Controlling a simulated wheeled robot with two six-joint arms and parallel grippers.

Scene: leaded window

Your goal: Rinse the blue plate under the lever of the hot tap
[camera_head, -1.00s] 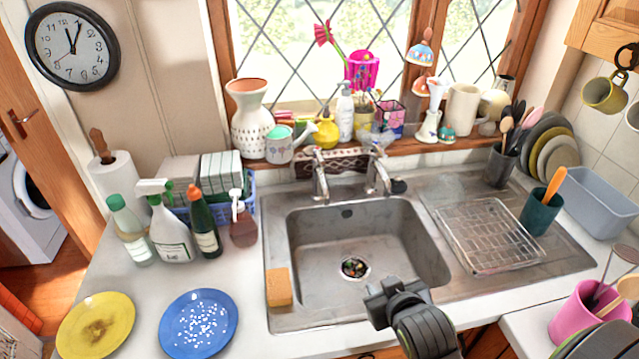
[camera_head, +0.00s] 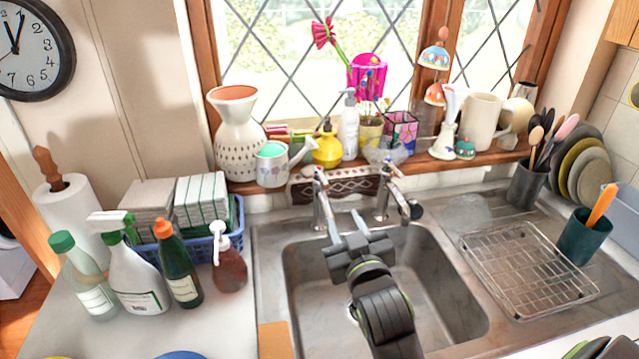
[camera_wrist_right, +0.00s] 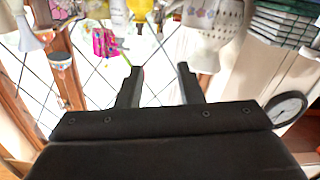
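The blue plate (camera_head: 181,355) shows only as a thin sliver at the bottom edge of the head view. Two metal taps stand behind the sink, a left tap (camera_head: 321,205) and a right tap (camera_head: 388,192). I cannot tell which is the hot one. My right gripper (camera_head: 346,222) is over the back part of the sink (camera_head: 450,290), in front of and between the taps. It is open and empty; in the right wrist view its two fingers (camera_wrist_right: 159,85) are apart with nothing between them. My left gripper is not in view.
A sponge (camera_head: 274,341) lies on the sink's left front rim. Bottles, including a white spray bottle (camera_head: 137,275), and a blue basket (camera_head: 200,248) stand left of the sink. A wire rack (camera_head: 525,270) lies on the drainer. The windowsill is crowded.

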